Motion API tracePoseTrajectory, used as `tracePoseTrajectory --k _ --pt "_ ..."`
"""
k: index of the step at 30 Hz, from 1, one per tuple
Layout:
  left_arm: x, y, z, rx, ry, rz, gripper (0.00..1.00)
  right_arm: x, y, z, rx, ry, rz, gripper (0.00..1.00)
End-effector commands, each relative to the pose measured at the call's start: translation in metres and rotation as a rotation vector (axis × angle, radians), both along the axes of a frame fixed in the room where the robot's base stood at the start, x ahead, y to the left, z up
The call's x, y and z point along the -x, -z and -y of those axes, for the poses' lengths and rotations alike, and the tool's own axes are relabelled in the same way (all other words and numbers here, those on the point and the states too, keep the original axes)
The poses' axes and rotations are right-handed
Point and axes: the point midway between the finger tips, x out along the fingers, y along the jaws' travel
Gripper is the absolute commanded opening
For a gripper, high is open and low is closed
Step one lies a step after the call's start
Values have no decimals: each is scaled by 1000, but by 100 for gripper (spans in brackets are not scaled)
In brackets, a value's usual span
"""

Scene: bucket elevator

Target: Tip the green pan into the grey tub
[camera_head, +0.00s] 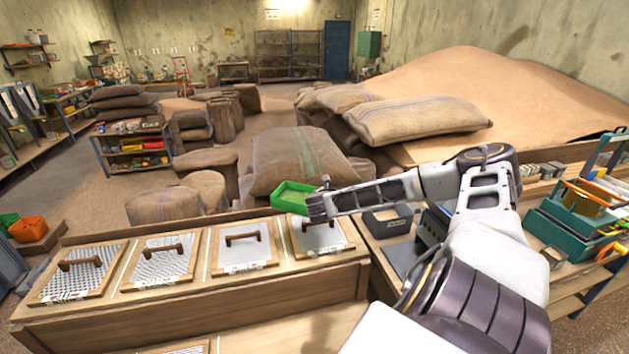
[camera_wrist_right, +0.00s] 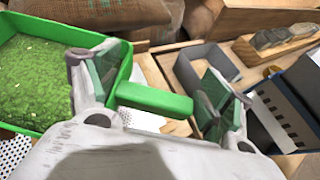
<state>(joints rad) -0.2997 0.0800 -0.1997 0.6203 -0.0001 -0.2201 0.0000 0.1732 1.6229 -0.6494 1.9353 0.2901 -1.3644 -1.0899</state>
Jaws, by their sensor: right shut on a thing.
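The green pan (camera_head: 291,196) is held up by its handle in my right gripper (camera_head: 317,207), above the back edge of the wooden bench. In the right wrist view the green pan (camera_wrist_right: 122,50) lies left of the gripper, about level, with green grainy stuff (camera_wrist_right: 45,80) in it. Its handle runs between the fingers of my right gripper (camera_wrist_right: 158,95). The grey tub (camera_head: 388,222) stands on the bench to the right of the gripper; it also shows in the right wrist view (camera_wrist_right: 192,62) behind the right finger, partly hidden. My left gripper is out of view.
Several wooden-framed screens with handles (camera_head: 242,247) line the bench at left. Full sacks (camera_head: 290,158) lie behind it. A teal toolbox (camera_head: 570,232) stands at right. A wooden block with stones (camera_wrist_right: 285,38) lies behind the tub.

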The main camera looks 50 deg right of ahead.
Motion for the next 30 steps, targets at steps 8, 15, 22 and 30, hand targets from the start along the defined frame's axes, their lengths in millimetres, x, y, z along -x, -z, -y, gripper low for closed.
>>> tracePoseTrajectory --k 8,15,22,30 --pt "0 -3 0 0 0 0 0 51 -29 54 4 332 8 24" --pt "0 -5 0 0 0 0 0 99 -38 78 4 615 8 24" --pt "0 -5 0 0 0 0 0 142 -34 81 7 870 10 24" --pt "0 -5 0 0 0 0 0 170 -27 72 10 1044 11 24"
